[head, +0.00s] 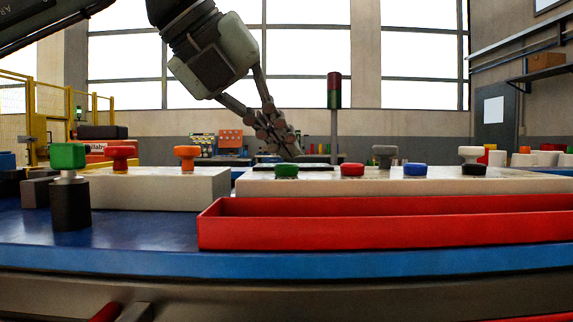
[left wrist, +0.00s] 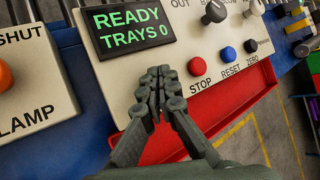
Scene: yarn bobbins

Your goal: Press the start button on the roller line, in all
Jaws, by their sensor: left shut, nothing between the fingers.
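The green button (head: 286,170) stands on the front of the pale control panel (head: 400,185). My left gripper (head: 290,152) comes down from above with its fingers shut and empty, its tips close above or behind the green button; whether they touch it I cannot tell. In the left wrist view the shut fingers (left wrist: 158,85) cover the panel area left of the red STOP button (left wrist: 198,66), and neither the green button nor its label shows. The display (left wrist: 128,27) reads READY, TRAYS 0. My right gripper is not in view.
Beside STOP are the blue RESET (left wrist: 228,54) and black ZERO (left wrist: 251,46) buttons, with grey and white knobs behind. A red tray (head: 370,230) lies in front of the panel. To the left stand a clamp box (head: 160,190) with an orange knob and a green-topped post (head: 70,200).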

